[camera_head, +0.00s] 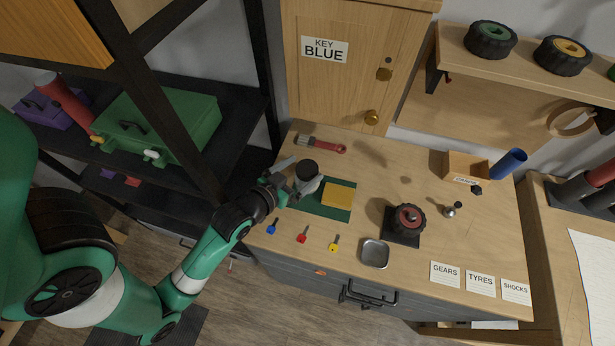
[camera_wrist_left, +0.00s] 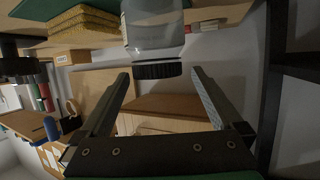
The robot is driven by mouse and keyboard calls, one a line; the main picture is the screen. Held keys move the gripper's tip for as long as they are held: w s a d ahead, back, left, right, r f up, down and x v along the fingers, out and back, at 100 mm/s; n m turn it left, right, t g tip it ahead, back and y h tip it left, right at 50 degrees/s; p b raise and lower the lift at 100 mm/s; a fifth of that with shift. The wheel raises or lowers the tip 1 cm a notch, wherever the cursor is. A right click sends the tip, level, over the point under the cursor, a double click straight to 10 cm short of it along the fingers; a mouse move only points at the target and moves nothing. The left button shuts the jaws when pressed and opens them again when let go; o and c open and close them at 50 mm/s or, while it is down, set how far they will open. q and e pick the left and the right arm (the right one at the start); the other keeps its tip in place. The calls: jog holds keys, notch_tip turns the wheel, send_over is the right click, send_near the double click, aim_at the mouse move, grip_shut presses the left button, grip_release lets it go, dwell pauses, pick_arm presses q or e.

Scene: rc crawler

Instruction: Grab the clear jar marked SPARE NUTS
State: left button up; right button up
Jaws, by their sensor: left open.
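A clear jar with a black lid (camera_head: 308,169) stands at the left end of the wooden bench, by a green mat (camera_head: 333,212). My left gripper (camera_head: 299,178) is open beside it, partly covering the jar's body. In the left wrist view, which looks turned over, the jar's clear body (camera_wrist_left: 152,32) and ribbed black lid show just ahead of the open fingertips (camera_wrist_left: 161,74). The fingers do not appear closed on the jar. I cannot read a label on it. My right gripper is not in view.
Blue, red and yellow keys lie along the front edge. A red-handled brush (camera_head: 322,145) lies behind the jar. A metal tray (camera_head: 375,254) and a wheel on a black stand (camera_head: 405,225) are to the right.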

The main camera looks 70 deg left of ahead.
aim_at(308, 167)
pick_arm(q)
jog(key=shift+x, duration=2.75)
jog(key=shift+d+f, duration=0.15)
jog(key=shift+c, duration=0.3)
jog(key=c, duration=1.3)
